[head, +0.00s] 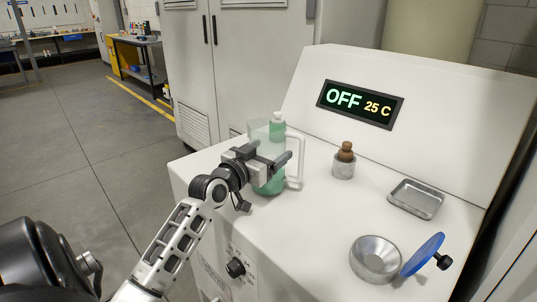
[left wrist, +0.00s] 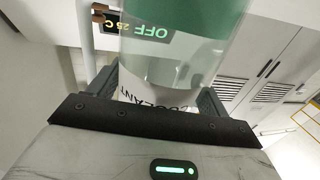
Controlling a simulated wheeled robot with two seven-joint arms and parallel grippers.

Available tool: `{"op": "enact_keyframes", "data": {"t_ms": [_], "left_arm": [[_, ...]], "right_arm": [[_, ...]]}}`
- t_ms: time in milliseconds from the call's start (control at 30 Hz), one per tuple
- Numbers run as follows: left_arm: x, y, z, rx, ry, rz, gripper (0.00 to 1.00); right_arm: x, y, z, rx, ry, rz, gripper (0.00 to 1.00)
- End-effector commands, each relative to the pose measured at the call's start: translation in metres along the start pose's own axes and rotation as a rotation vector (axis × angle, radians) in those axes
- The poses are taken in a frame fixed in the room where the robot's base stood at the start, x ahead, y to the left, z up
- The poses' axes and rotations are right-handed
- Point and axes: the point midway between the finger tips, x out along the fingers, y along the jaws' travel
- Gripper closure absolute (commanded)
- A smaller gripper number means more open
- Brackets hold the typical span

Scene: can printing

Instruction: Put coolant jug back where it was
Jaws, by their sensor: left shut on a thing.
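In the left wrist view the jug (left wrist: 180,60) fills the space between the fingers, with part of a "COOLANT" label showing. My right gripper is not in view.
The white machine top (head: 310,215) has clear room right of the jug. A display (head: 360,104) reads "OFF 25 C".

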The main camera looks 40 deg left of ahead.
Motion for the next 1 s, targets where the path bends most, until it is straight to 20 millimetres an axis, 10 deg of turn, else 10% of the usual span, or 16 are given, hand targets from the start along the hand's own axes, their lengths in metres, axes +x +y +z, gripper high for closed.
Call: {"op": "enact_keyframes", "data": {"t_ms": [67, 100, 167, 533, 1000], "left_arm": [[0.0, 0.0, 0.002, 0.002, 0.003, 0.0, 0.78], [0.0, 0.0, 0.003, 0.001, -0.001, 0.0, 0.13], [0.0, 0.0, 0.003, 0.001, -0.001, 0.0, 0.0], [-0.007, 0.0, 0.001, 0.001, -0.002, 0.0, 0.0], [-0.1, 0.0, 0.002, 0.001, -0.004, 0.0, 0.0]], "right_arm": [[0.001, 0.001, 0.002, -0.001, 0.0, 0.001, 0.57], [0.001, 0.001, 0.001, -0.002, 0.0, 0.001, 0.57], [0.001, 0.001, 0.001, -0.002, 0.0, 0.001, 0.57], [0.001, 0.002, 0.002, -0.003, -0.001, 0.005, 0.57], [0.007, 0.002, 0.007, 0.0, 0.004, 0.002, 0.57]]}}
